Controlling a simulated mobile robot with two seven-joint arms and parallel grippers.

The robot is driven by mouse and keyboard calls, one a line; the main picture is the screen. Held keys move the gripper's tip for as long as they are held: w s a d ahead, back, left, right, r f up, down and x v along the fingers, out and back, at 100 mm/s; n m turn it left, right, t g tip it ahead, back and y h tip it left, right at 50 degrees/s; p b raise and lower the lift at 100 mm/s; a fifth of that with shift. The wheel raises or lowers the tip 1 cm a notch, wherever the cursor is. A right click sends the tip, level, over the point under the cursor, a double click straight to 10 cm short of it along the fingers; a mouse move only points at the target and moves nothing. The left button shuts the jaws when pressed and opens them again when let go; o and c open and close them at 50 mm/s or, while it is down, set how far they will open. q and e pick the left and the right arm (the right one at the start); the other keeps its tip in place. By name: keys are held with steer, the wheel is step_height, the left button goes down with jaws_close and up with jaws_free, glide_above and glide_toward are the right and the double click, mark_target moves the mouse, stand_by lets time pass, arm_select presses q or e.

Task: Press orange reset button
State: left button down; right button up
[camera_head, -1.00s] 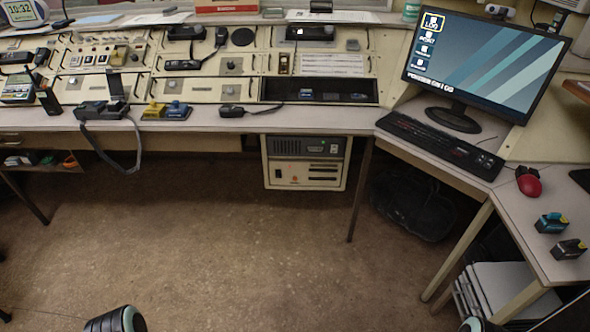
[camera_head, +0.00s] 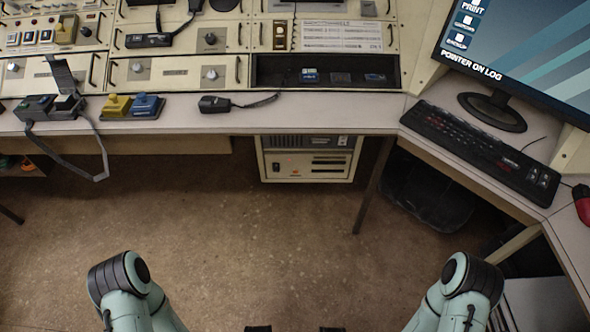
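No button marked as reset can be read. The beige computer tower (camera_head: 345,168) stands under the desk, with a black switch and a tiny reddish-orange spot on its front. I cannot tell if that spot is a button. Several small buttons also sit on the console panel (camera_head: 118,74) at the upper left, too small to name. Links of both my arms show at the bottom left and bottom right. Neither gripper can be made out. Two small dark pieces at the bottom edge are cut off and unclear.
The desk front edge (camera_head: 250,128) runs across above the tower. A yellow pedal (camera_head: 117,105), a blue pedal (camera_head: 146,105) and a handset (camera_head: 213,104) lie on it. A keyboard (camera_head: 480,150) and monitor (camera_head: 520,50) are right. A desk leg (camera_head: 373,187) stands right of the tower. The floor (camera_head: 250,240) ahead is clear.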

stand_by(0.4)
jaws_close()
stand_by(1.5)
